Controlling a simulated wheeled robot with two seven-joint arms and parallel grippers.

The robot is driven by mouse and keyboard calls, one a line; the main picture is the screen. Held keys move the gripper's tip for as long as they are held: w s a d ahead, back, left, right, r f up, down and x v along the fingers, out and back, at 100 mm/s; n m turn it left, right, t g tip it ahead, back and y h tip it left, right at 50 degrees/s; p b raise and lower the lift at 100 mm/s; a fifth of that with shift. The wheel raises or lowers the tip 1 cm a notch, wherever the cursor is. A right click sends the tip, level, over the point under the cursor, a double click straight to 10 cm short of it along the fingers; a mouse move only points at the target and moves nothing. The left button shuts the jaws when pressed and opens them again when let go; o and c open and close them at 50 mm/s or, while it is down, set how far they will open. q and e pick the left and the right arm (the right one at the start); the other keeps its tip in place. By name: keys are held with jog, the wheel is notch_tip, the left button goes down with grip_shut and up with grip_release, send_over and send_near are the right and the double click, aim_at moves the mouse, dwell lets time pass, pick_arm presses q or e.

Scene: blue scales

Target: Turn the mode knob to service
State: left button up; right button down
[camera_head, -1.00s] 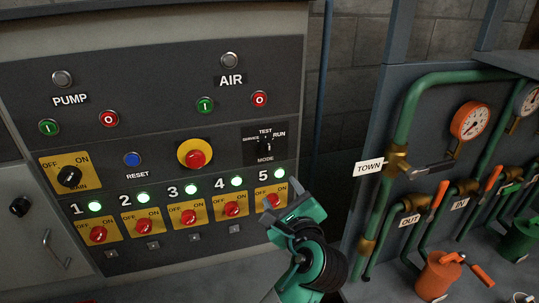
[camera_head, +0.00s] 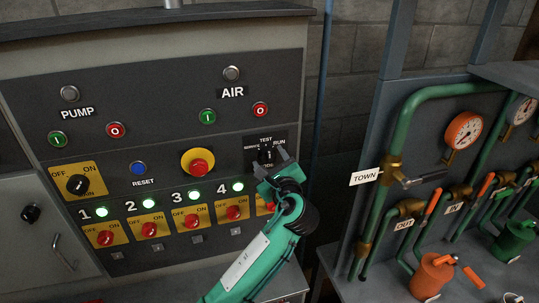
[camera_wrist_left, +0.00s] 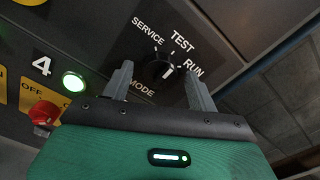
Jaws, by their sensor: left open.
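The small black mode knob (camera_head: 268,155) sits on a dark plate at the right of the grey panel. It also shows in the left wrist view (camera_wrist_left: 160,72), with SERVICE at its upper left, TEST above and RUN to its right. A white mark shows on the knob, but I cannot tell surely which label it points to. My left gripper (camera_head: 270,161), green with grey fingers, is open in front of the knob. In the wrist view its fingers (camera_wrist_left: 158,76) stand on either side of the knob, with gaps between. My right gripper is not in view.
Red switches (camera_head: 233,212) on yellow plates and lit green lamps run below the knob. A red emergency button (camera_head: 199,167) on yellow is to its left. Green pipes (camera_head: 402,120) with gauges and handles stand at the right, past a gap.

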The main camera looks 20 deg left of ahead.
pick_arm(q)
jog(key=shift+w+a, duration=0.25)
jog(key=shift+w, duration=0.05)
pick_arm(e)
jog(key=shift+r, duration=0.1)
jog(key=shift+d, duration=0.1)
pick_arm(q)
jog(key=c, duration=1)
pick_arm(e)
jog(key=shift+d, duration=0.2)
